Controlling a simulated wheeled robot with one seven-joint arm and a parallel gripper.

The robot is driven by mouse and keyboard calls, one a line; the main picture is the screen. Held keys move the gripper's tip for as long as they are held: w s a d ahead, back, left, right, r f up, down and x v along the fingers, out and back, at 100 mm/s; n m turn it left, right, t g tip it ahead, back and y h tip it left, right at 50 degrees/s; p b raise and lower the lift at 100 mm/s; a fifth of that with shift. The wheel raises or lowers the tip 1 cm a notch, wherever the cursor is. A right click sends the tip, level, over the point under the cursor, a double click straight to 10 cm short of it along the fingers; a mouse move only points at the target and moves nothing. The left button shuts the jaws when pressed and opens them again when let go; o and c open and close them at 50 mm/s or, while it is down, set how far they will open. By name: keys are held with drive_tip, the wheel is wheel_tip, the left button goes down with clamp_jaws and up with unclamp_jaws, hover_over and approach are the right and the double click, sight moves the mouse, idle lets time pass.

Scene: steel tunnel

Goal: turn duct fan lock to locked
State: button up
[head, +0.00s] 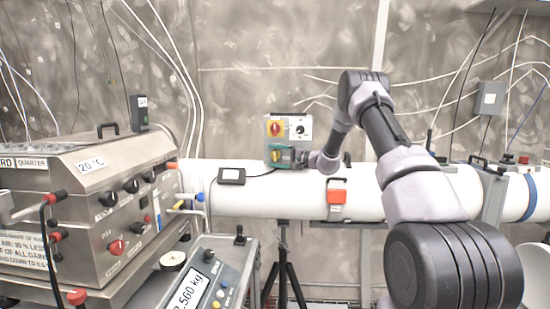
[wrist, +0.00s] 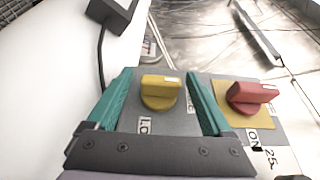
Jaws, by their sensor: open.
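A grey control box (head: 269,146) stands at the white duct. In the wrist view a yellow knob (wrist: 160,92) sits on its face, beside a label partly hidden by my gripper that starts "LO". The knob's bar lies across the picture, with a pale mark near its right end. My gripper (wrist: 159,76) is open, with one teal finger on each side of the knob and gaps visible between. In the head view my gripper (head: 281,157) is at the lower part of the box and hides the yellow knob.
A red knob on a yellow plate (wrist: 252,97) marked "ON" sits right of the right finger. A white dial plate (head: 299,128) is on the box too. A small dark display (head: 231,175) with a cable stands left on the white duct (head: 250,200).

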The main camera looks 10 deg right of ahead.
clamp_jaws()
